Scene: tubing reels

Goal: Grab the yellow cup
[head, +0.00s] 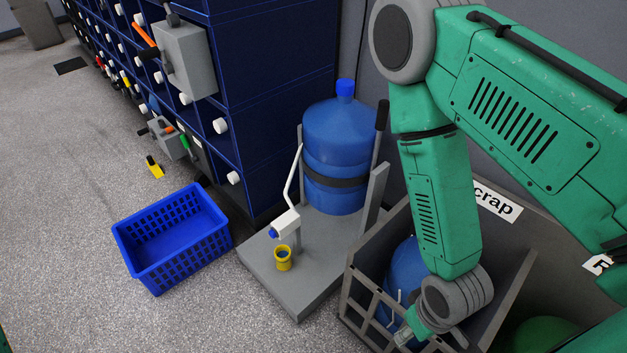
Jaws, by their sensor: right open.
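The small yellow cup (283,259) stands upright on the front part of a grey platform (290,290), below the white spout of a blue water bottle (337,150). My right gripper (404,328) is at the lower middle right, in front of the scrap bin's wire side. It is to the right of the cup, apart from it, and lower in the picture. Its fingers are small and partly lost against the bin, and I see nothing held in it. My left gripper is out of view.
An empty blue basket (180,240) sits on the floor left of the platform. A grey bin (520,245) with a scrap label holds another blue bottle beneath my right arm. Dark blue reel shelving (270,90) stands behind. Open floor lies at left.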

